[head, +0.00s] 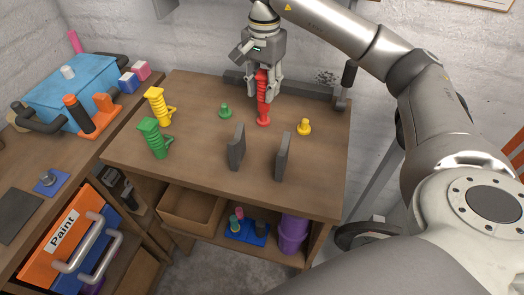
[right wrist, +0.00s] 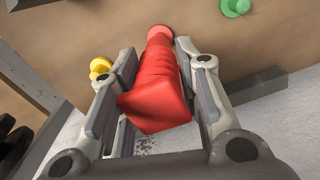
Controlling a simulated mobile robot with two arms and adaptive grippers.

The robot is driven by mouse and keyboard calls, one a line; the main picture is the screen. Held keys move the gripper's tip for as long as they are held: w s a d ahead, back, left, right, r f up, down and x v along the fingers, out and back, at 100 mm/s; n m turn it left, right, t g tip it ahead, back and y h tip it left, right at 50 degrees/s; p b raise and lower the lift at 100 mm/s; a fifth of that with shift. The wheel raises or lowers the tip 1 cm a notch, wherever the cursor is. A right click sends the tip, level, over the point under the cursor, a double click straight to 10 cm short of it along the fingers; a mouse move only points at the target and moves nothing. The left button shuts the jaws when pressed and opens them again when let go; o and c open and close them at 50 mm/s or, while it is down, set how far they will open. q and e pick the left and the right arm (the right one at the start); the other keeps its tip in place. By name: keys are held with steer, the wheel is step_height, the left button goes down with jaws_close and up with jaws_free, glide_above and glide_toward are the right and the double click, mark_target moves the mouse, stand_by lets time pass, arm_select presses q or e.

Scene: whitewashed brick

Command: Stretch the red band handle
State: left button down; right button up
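The red band handle (head: 263,112) stands upright on the table near its back edge, its round foot on the wood. It is ridged and looks taller than the yellow and green handles. My right gripper (head: 265,97) comes down from above, with its fingers on either side of the handle's upper part. In the right wrist view the red handle (right wrist: 158,90) lies between the two fingers of the right gripper (right wrist: 157,50), its squarish top close to the camera. The pads are very near its sides; I cannot tell whether both touch. My left gripper is not in view.
A yellow handle (head: 157,106) and a green handle (head: 153,139) stand at the table's left. A green peg (head: 225,111), a yellow peg (head: 304,127) and two dark upright plates (head: 237,147) (head: 284,157) stand nearby. A dark rail (head: 312,98) runs along the back.

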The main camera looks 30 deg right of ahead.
steer(key=shift+o, duration=1.4)
step_height(320, 180, up, 12)
